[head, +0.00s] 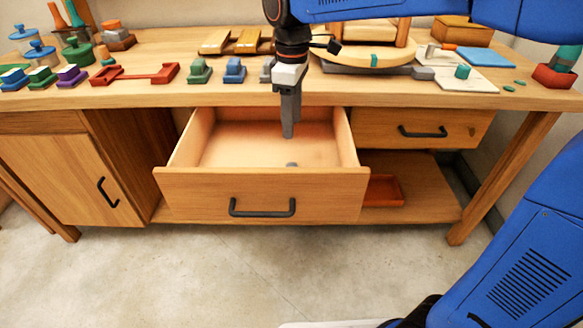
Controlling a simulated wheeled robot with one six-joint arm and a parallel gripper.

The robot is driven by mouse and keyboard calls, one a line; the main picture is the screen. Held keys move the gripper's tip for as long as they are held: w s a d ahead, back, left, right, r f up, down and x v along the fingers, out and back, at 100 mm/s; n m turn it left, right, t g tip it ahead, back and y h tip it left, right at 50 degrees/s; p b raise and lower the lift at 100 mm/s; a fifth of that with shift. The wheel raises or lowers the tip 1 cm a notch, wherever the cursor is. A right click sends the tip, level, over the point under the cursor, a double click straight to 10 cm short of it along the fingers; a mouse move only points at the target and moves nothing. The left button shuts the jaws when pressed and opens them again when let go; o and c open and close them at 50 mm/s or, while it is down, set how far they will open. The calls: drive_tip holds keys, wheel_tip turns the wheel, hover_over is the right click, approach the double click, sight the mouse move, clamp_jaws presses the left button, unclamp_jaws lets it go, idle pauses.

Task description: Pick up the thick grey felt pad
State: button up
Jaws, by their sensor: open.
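My gripper (288,132) points straight down over the open drawer (265,192). It is seen nearly side-on, with its fingers apart and nothing visible between them. A small grey piece (292,165) shows inside the drawer, just behind the front panel and a little below my fingertips in the picture. Most of it is hidden by the drawer front, so I cannot tell whether it is the thick grey felt pad. The rest of the visible drawer floor looks bare. The fingertips look apart from the grey piece.
The drawer's side walls and front panel surround the space under my gripper. The workbench top (150,93) behind holds several coloured blocks, a red tool (135,74), jars and a round wooden piece (365,58). A red tray (384,190) lies on the lower shelf.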

hover_over(292, 165)
wheel_tip(292, 165, down, 8)
drive_tip(key=shift+w+r, duration=0.15)
drive_tip(key=shift+r, duration=0.05)
drive_tip(key=shift+s+f, duration=0.2)
drive_tip(key=shift+f, duration=2.55)
drive_tip(key=c, duration=1.1)
